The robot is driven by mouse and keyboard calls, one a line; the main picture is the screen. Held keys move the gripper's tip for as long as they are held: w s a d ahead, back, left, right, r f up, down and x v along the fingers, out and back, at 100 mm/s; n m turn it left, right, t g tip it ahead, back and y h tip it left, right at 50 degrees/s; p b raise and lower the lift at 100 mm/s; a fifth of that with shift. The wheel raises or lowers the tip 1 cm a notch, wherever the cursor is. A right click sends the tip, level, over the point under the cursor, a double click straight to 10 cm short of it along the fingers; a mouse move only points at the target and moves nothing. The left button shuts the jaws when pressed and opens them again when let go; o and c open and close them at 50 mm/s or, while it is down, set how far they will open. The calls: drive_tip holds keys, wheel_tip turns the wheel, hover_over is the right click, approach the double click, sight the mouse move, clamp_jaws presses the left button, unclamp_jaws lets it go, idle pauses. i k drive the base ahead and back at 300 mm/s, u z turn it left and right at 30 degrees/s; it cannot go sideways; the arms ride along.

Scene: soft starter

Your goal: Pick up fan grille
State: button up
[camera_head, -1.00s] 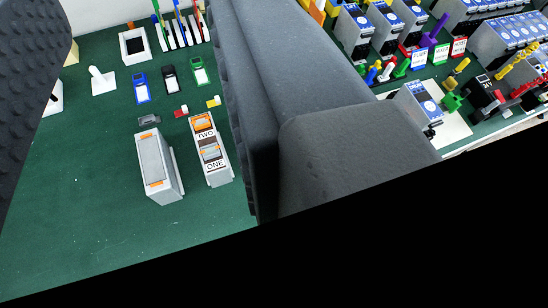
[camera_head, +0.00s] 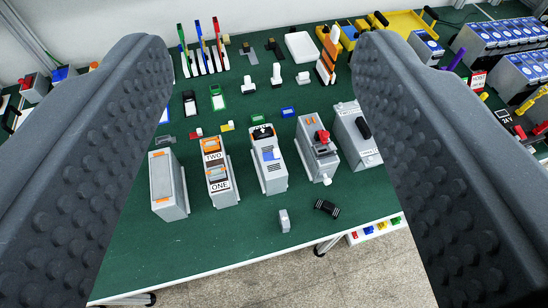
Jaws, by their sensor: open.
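I cannot say for sure which part is the fan grille. A small flat dark grey part (camera_head: 166,139) lies behind the leftmost grey module, close to the left finger. A small black part with pale stripes (camera_head: 326,208) lies near the table's front edge, beside a small light grey block (camera_head: 284,221). Neither part is touched by my gripper.
Several upright grey modules stand in a row, including the one marked TWO and ONE (camera_head: 218,172). Coloured-handled tools (camera_head: 203,48) stand in a rack at the back. A white tray (camera_head: 302,46) is behind. The green table (camera_head: 215,245) is clear at front left.

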sight(325, 207)
drive_tip(key=z, duration=0.65)
drive_tip(key=k, duration=0.75)
drive_tip(key=z, duration=0.65)
drive_tip(key=i, duration=1.1)
drive_tip(key=u, duration=0.15)
